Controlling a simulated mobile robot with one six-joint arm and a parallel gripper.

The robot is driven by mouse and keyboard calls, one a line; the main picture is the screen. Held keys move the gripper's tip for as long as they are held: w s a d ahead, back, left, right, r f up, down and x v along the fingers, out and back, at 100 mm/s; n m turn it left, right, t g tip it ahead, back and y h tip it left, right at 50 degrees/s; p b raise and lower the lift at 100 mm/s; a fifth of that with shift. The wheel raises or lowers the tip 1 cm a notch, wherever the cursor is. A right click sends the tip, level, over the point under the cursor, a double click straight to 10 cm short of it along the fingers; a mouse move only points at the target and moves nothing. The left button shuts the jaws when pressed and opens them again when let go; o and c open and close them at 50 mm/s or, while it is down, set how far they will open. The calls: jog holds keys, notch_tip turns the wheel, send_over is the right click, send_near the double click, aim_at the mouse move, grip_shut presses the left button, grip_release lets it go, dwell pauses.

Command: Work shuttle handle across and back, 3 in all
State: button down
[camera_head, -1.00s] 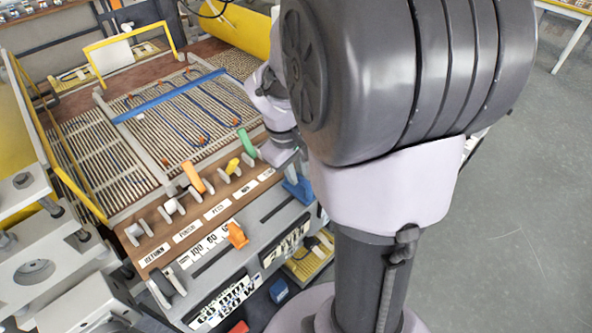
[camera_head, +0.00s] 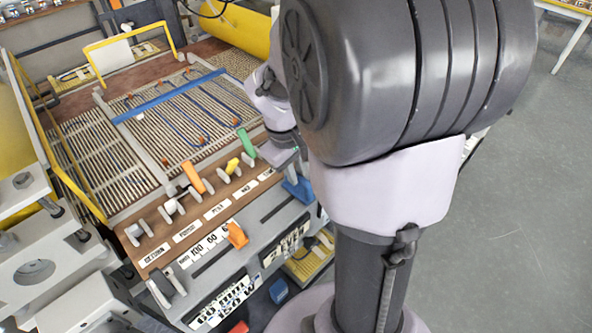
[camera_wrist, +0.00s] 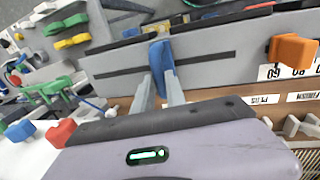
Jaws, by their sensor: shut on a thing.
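A blue handle (camera_wrist: 160,54), apparently the shuttle handle, stands in a dark straight slot (camera_wrist: 205,57) on the grey front panel. In the wrist view the slot shows on both sides of it, so it sits part-way along. My gripper (camera_wrist: 160,88) has its two pale fingers closed around the lower part of the blue handle. In the head view the blue handle (camera_head: 298,187) is at the right part of the machine front, and my arm hides much of the gripper.
An orange handle (camera_head: 237,235) sits in another slot left of the blue one. Orange, yellow and green levers (camera_head: 248,143) line the wooden strip above. A blue bar (camera_head: 168,95) crosses the slatted bed behind. Grey floor (camera_head: 510,200) is open at right.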

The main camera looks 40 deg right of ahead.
aim_at(300, 186)
jog(key=d+p, duration=0.1)
jog(key=d, duration=0.4)
jog(key=shift+w+p, duration=0.2)
jog(key=shift+p, duration=0.1)
jog(key=c, duration=1.4)
grip_release()
jog(key=shift+o, duration=0.2)
jog(key=a+r+p, duration=0.3)
jog(key=r+p, duration=0.2)
jog(key=r, duration=1.2)
jog(key=shift+s+a, duration=0.15)
jog(key=shift+a, duration=0.05)
